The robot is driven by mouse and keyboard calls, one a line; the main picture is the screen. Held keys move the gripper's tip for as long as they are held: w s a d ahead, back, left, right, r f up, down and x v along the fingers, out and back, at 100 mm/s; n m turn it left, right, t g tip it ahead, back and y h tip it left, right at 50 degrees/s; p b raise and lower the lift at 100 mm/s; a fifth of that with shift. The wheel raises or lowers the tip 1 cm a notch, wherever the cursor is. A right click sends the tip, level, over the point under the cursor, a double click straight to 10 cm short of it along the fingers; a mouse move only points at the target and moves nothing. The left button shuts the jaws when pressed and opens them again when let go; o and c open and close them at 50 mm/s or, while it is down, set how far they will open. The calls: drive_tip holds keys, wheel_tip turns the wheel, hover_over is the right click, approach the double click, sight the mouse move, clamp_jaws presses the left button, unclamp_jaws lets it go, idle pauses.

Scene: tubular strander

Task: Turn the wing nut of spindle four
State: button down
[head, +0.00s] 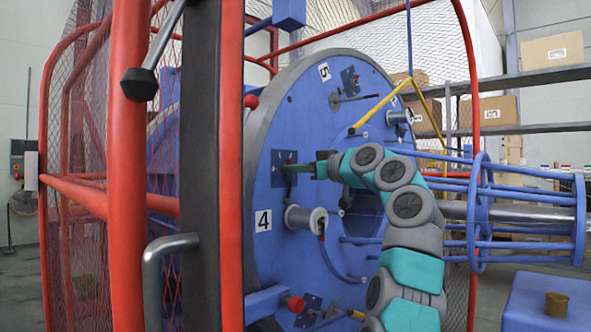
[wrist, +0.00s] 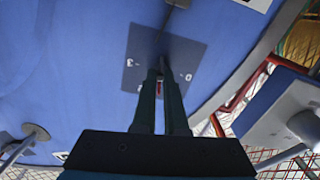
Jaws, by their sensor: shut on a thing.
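My gripper (head: 298,168) reaches from the right to a dark plate (head: 279,182) on the big blue disc (head: 290,120), above the white label 4 (head: 262,221). In the wrist view the two fingers of my gripper (wrist: 162,76) are close together, their tips at the middle of the dark plate (wrist: 188,50), which bears the marks 3 and 0. They are shut on the wing nut, which is mostly hidden by them.
A red guard post (head: 129,150) and dark door edge (head: 205,150) stand left. A yellow bar (head: 383,103) is above my arm; blue rods (head: 450,181) lie right.

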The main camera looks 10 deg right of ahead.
drive_tip(key=shift+a+f+n+p, duration=0.1)
drive_tip(key=shift+n+p, duration=1.3)
drive_tip(key=shift+n, duration=2.55)
drive_tip(key=shift+f+n+p, duration=0.1)
drive_tip(key=shift+n+p, duration=1.25)
drive_tip(key=shift+n, duration=2.6)
drive_tip(key=c, duration=1)
unclamp_jaws()
drive_tip(key=shift+o, duration=0.2)
